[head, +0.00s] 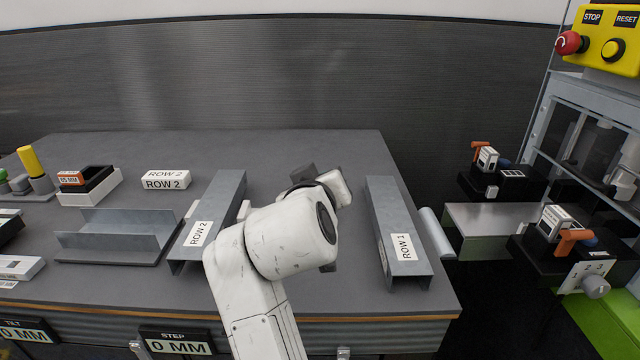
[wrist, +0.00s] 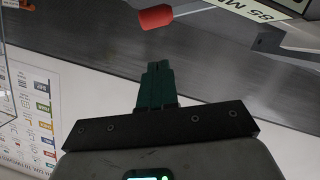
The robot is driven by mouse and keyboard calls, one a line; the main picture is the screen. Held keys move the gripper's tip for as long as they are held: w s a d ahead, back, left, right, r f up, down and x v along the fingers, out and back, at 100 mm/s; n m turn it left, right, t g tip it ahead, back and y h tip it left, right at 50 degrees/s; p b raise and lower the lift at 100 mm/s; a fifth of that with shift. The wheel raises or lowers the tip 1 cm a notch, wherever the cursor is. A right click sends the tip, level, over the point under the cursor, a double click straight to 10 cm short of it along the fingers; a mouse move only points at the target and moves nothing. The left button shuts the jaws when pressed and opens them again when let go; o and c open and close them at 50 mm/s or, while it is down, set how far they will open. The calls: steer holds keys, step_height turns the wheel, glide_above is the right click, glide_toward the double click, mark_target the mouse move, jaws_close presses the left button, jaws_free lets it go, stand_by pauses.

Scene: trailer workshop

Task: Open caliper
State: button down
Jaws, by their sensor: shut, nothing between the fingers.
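I cannot pick out a caliper for sure in either view. In the wrist view my gripper (wrist: 157,68) shows as two green fingers pressed together, with nothing between them. A red tip on a thin pale rod (wrist: 156,17) is beyond the fingertips, apart from them in the picture. A part with a label ending in MM (wrist: 260,9) is at the top right. In the head view my white arm stands over the middle of the bench, and its end hides my fingers and whatever is below them.
Grey channels labelled ROW 2 (head: 220,205) and ROW 1 (head: 390,215) flank my arm on the bench (head: 330,150). A label block (head: 165,180), an open tray (head: 112,242) and a box marked MM (head: 95,185) are left. Machine fixtures (head: 548,232) stand right. The bench's back is mostly clear.

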steer(key=v, duration=0.8)
steer(key=shift+s, duration=0.35)
steer(key=shift+f, duration=0.15)
